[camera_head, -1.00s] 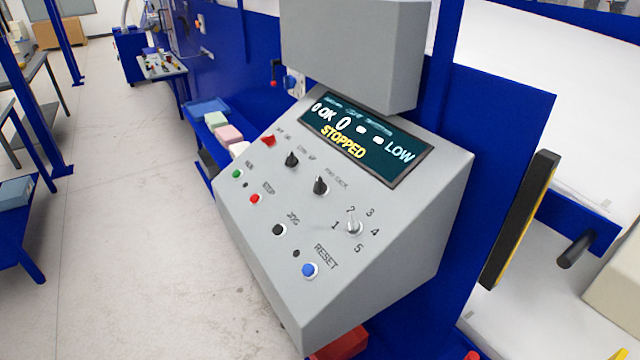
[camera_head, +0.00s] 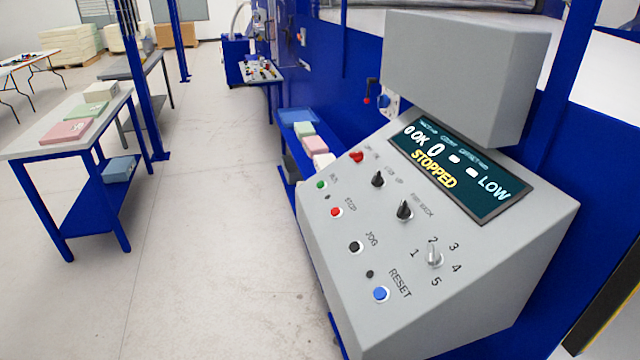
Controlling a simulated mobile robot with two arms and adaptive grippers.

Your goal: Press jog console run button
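The grey jog console (camera_head: 480,290) stands at the right on a sloped panel. Its green run button (camera_head: 320,184) is at the panel's upper left, with the red stop button (camera_head: 336,212) below it. A black jog button (camera_head: 355,247) and a blue reset button (camera_head: 381,294) follow further down. The display (camera_head: 461,171) reads "STOPPED", "OK" and "LOW". Black knobs, a red switch (camera_head: 357,157) and a numbered selector (camera_head: 434,257) sit between the buttons and the display. Neither gripper is in view.
A grey box (camera_head: 455,75) overhangs the console's top. Blue machine frames rise behind it. Foam blocks (camera_head: 314,145) lie on a blue shelf beyond the console. A table (camera_head: 40,141) with pads stands at the left. The floor (camera_head: 215,230) between is clear.

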